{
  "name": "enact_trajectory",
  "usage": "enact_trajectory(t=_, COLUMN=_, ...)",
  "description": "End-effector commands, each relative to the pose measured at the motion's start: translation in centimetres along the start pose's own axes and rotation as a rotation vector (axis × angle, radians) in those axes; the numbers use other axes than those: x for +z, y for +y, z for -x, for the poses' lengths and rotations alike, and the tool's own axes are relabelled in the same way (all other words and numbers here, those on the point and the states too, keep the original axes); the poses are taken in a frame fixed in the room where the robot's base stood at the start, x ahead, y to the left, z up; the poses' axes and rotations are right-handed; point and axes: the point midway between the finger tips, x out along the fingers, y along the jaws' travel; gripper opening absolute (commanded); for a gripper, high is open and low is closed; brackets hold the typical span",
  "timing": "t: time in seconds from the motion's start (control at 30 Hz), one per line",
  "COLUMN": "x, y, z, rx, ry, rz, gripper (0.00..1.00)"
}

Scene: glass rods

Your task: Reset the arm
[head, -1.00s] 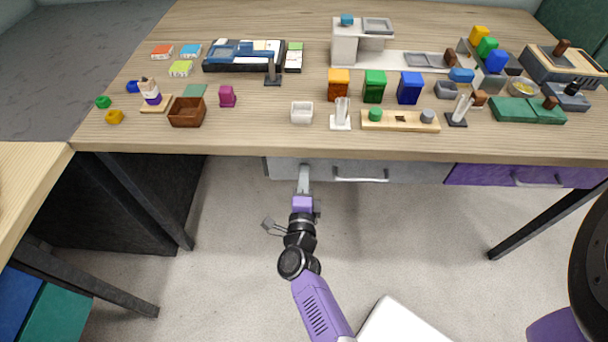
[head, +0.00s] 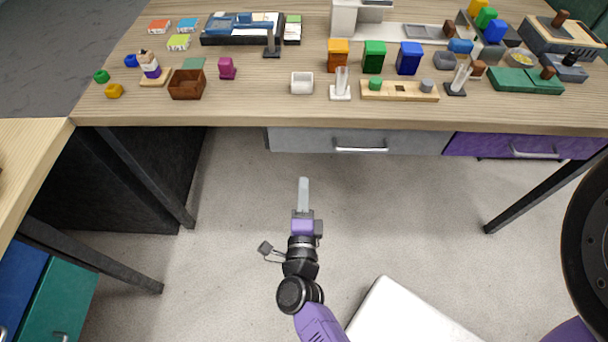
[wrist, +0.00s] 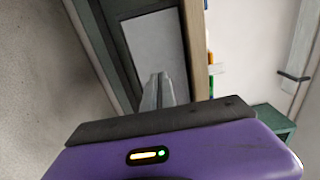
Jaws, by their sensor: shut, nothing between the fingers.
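My gripper (head: 304,183) is at the end of the purple arm in the head view, in front of the desk and over the bare floor. Its fingers point toward the desk and are shut with nothing between them. In the wrist view the closed fingertips (wrist: 157,82) show in front of a pale grey drawer front. The grey drawer (head: 359,142) with its silver handle is beyond the fingertips in the head view, apart from them.
The wooden desk (head: 230,113) carries blocks, trays and glass rods in stands. A purple drawer (head: 520,146) is at the right. Dark desk legs stand at both sides. A white box (head: 400,318) lies on the floor right of my arm. Floor around my gripper is clear.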

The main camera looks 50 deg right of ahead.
Motion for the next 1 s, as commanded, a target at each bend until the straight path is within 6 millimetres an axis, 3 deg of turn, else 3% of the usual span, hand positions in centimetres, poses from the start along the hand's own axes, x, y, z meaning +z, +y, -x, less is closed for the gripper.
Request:
enact_trajectory(t=0.47, x=0.3, y=0.1, z=0.7, rx=0.005, ry=-0.013, rz=0.042, gripper=0.0)
enact_trajectory(t=0.53, x=0.8, y=-0.7, z=0.3, rx=-0.008, ry=-0.039, rz=0.108, gripper=0.0)
enact_trajectory(t=0.63, x=0.0, y=-2.9, z=-0.1, rx=-0.041, ry=-0.058, rz=0.254, gripper=0.0)
enact_trajectory(t=0.77, x=-0.6, y=-5.1, z=2.1, rx=-0.064, ry=-0.128, rz=0.454, gripper=0.0)
enact_trajectory(t=1.0, x=-2.0, y=-8.2, z=8.0, rx=-0.111, ry=-0.298, rz=0.81, gripper=0.0)
